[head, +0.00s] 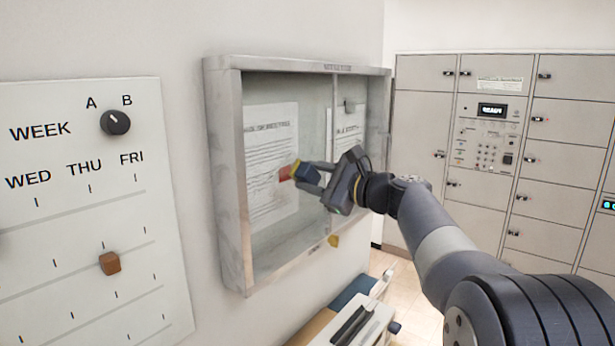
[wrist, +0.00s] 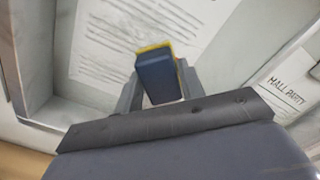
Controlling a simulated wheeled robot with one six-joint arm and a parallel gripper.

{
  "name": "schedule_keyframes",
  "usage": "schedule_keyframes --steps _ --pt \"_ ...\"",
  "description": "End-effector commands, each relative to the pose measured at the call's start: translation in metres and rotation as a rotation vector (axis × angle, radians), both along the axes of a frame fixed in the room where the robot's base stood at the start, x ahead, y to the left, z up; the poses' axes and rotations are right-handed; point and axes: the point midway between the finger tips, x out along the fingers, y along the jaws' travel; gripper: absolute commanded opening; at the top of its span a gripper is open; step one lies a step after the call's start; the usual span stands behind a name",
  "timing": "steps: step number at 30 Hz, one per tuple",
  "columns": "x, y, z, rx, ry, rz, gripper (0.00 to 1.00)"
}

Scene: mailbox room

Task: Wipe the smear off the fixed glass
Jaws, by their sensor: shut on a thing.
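A grey-framed glass notice case (head: 232,190) hangs on the wall ahead. A divider splits it into a wider left pane (head: 300,100) and a right pane. A printed notice (head: 270,140) shows behind the left pane and in the wrist view (wrist: 105,45). My gripper (head: 308,176) is shut on a blue block with a yellow edge (wrist: 157,78), in front of the left pane. A small red patch (head: 285,173) shows at the block's far end; I cannot tell whether it is the smear or part of the block. Contact with the glass cannot be told.
A dark knob or lock (head: 349,105) sits on the right pane. A white device (head: 352,325) stands below. A dial panel (head: 85,220) is at left, grey lockers (head: 425,75) at right.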

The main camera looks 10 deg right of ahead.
Motion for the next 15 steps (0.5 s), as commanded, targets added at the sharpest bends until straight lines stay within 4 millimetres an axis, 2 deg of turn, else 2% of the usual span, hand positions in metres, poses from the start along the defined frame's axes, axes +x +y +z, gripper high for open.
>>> schedule_keyframes --steps 5,15 --pt "0.011 -0.008 0.001 0.000 0.001 -0.001 0.19" --pt "0.010 -0.010 0.017 0.001 0.000 -0.001 0.19"
